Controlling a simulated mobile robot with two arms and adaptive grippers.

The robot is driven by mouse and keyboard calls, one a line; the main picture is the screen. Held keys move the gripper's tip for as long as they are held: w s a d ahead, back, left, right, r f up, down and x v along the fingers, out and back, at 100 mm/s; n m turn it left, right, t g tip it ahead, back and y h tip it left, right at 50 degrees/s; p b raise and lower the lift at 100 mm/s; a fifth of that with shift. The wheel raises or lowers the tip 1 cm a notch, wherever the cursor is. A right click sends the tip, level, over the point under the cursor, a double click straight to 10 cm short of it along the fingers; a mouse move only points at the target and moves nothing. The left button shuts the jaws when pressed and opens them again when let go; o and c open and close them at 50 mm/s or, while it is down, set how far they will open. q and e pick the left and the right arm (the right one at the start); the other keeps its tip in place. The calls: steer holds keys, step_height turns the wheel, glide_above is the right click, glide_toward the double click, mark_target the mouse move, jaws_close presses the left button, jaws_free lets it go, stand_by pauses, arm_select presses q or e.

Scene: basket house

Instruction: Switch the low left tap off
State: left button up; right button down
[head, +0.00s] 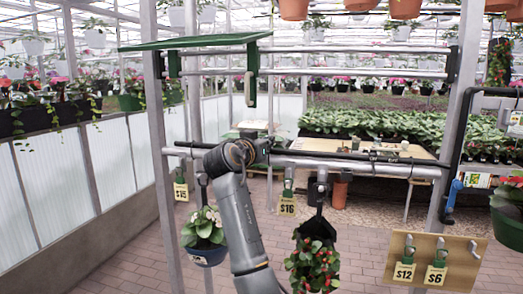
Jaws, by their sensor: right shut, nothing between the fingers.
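My grey right arm rises from the bottom centre. Its right gripper (262,150) is at the rack's lower rail, left of centre, shut and seen small and mostly from behind the wrist. The lower rail (320,163) is a grey pipe with a black bar along it. Small dark fittings with tiny lettering (384,157) sit on its right part, apart from the gripper. A blue handle (453,191) hangs on a black pipe at the right post. I cannot tell which fitting is the low left tap, or its setting. My left gripper is not in view.
A white-flowered pot (206,252) and a red-fruited plant (313,266) hang below the rail. A wooden board (407,272) with price tags is at lower right. A green panel (195,41) tops the rack.

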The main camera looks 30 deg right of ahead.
steer(key=shift+w+d+n+t+y+b, duration=0.1)
steer(key=shift+d+n+t+y+b, duration=0.2)
steer(key=shift+d, duration=0.5)
steer(key=shift+w+d+n+t+y+b, duration=0.1)
steer(key=shift+d+n+t+y, duration=0.15)
steer(key=shift+d+t, duration=0.4)
steer(key=shift+d, duration=0.2)
